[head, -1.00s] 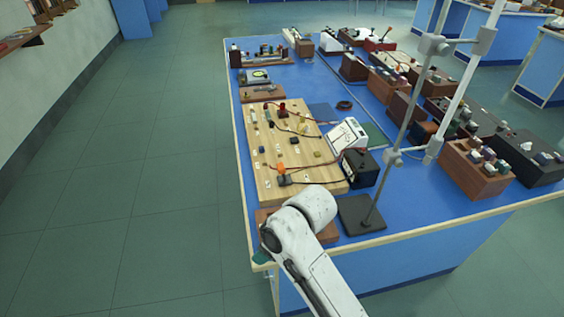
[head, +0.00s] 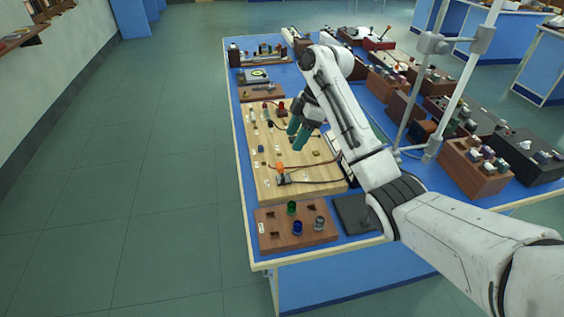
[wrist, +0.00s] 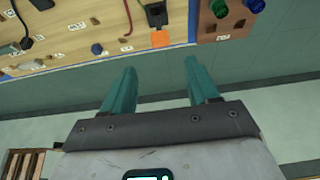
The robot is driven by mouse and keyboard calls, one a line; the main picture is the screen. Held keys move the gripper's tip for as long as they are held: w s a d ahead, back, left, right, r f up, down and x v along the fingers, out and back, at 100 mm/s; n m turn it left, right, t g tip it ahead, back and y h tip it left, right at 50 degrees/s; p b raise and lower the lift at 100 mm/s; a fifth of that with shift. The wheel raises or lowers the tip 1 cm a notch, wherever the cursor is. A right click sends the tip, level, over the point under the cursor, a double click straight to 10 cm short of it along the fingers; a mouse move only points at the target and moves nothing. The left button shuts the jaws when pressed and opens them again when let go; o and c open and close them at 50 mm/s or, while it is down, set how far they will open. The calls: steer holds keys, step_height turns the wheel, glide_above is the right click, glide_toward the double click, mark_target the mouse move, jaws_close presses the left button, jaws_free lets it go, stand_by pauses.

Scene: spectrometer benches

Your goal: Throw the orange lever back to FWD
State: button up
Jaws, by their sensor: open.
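The orange lever (head: 280,168) stands on a small dark base near the front edge of the pale wooden board (head: 262,185). In the wrist view the orange lever (wrist: 161,38) shows as an orange block beside its black base, beyond the gap between the fingers. My gripper (head: 295,138) has teal fingers and is over the board, behind the lever in the head view and apart from it. In the wrist view my gripper (wrist: 160,66) is open with nothing between the fingers. The FWD marking cannot be read.
A brown block (head: 272,243) with green, blue and grey knobs stands in front of the board. Cables cross the board. Brown boxes (head: 478,180) crowd the bench's right side. The floor at left is clear.

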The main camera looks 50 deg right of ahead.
mark_target(277, 166)
steer(key=x, duration=1)
steer(key=shift+f+p, duration=0.25)
steer(key=shift+p, duration=0.05)
steer(key=shift+c, duration=0.4)
steer(key=c, duration=1)
steer(key=shift+w+a+r+g+h+p, duration=0.1)
steer(key=shift+w+a+g+h+p, duration=0.1)
steer(key=shift+a+g+h+p, duration=0.15)
steer(key=shift+o, duration=0.2)
steer(key=shift+w+a+g+h, duration=0.25)
steer(key=shift+a+g+h, duration=0.15)
steer(key=shift+h, duration=0.45)
steer(key=o, duration=1)
steer(key=shift+o, duration=0.2)
